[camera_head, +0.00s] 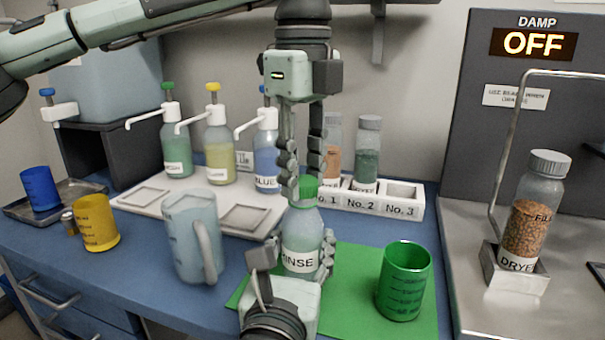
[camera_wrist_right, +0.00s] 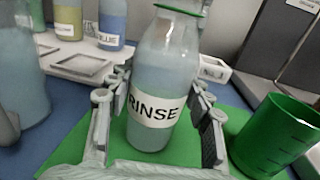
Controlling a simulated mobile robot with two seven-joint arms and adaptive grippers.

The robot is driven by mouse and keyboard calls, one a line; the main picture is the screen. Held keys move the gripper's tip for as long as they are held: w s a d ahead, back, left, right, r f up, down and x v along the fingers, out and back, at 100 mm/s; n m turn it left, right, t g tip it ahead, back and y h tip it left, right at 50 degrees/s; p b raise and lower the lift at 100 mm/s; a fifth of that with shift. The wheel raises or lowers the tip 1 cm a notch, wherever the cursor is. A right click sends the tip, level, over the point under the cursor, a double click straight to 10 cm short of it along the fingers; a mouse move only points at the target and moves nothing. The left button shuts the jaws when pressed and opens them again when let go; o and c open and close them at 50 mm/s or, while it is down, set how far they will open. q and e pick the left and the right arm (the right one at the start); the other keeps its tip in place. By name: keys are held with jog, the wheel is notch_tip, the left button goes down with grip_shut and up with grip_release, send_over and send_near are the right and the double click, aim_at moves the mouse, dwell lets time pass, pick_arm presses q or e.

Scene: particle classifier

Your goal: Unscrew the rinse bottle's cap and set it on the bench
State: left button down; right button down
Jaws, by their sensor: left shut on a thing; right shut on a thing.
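The rinse bottle (camera_head: 302,236) stands upright on the green mat, with its label facing my cameras. Its green cap (camera_head: 306,187) is at the top of the neck. My left gripper (camera_head: 305,184) points straight down from above and is shut on the cap. My right gripper (camera_head: 293,258) comes from the front and is shut around the bottle's body at label height. In the right wrist view the rinse bottle (camera_wrist_right: 155,90) stands between both fingers, with a green edge at its neck; the cap's top is out of that view.
A green beaker (camera_head: 404,282) stands right of the bottle on the green mat (camera_head: 350,262). A clear pitcher (camera_head: 192,238) is close on the left. A vial rack (camera_head: 385,203) and pump bottles stand behind. Blue bench (camera_head: 130,275) shows free at front left.

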aim_at(303, 180)
pick_arm(q)
jog(key=shift+r, duration=0.85)
jog(key=shift+r, duration=0.1)
jog(key=shift+r, duration=1.9)
pick_arm(e)
jog(key=c, duration=0.6)
grip_release()
jog(key=shift+s, duration=0.1)
